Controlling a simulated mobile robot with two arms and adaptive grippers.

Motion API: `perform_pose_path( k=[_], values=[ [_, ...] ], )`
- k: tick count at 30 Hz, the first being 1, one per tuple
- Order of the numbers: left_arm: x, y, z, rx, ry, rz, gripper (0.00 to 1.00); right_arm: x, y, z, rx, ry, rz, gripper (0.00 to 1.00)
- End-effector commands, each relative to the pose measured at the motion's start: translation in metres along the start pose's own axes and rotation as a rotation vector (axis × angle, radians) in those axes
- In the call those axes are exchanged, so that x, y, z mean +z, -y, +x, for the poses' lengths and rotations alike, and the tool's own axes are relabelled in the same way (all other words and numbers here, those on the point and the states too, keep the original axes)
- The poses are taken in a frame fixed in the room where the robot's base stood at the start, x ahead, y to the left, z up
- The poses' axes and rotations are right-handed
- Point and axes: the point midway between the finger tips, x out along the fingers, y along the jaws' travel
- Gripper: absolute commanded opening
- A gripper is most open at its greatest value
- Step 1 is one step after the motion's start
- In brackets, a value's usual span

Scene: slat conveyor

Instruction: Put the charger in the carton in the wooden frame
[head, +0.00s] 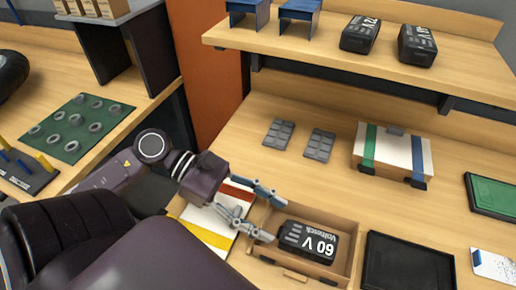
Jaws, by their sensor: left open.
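A black block marked "60 V" (308,241), which may be the charger, lies inside an open brown box (345,262), which looks like the carton. I cannot tell the wooden frame apart from the box's walls. My left gripper (279,221) is open, with its two grey fingers spread at the box's left end. The fingertips are close to the block's left end; whether they touch it I cannot tell. A white panel with red and yellow stripes (204,222) lies left of the box, partly hidden by the gripper. My right gripper is not in view.
A closed carton with green and blue bands (393,146) stands behind on the bench. Two grey pads (279,134) lie beside it. A black tray (408,264) is right of the open box. Two black blocks (360,34) (417,45) sit on the upper shelf.

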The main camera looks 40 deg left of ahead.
Motion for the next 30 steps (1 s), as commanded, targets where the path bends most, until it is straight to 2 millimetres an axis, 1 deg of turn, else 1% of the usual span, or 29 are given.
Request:
perform_pose_path(
  k=[3,7,26,29,30],
  values=[
    [-0.001,-0.001,-0.012,0.002,0.0,-0.002,0.5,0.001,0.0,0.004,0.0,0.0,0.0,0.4],
    [-0.001,0.0,-0.019,0.001,0.0,-0.002,0.5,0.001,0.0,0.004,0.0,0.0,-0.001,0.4],
    [0.001,0.0,-0.021,0.001,0.001,-0.001,0.5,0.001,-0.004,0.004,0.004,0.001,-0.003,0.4],
    [0.007,0.0,-0.024,0.001,0.001,0.0,0.5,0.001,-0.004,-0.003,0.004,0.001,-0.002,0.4],
    [0.012,0.0,-0.026,0.001,0.001,0.0,0.5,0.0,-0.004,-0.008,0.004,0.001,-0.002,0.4]
  ],
)
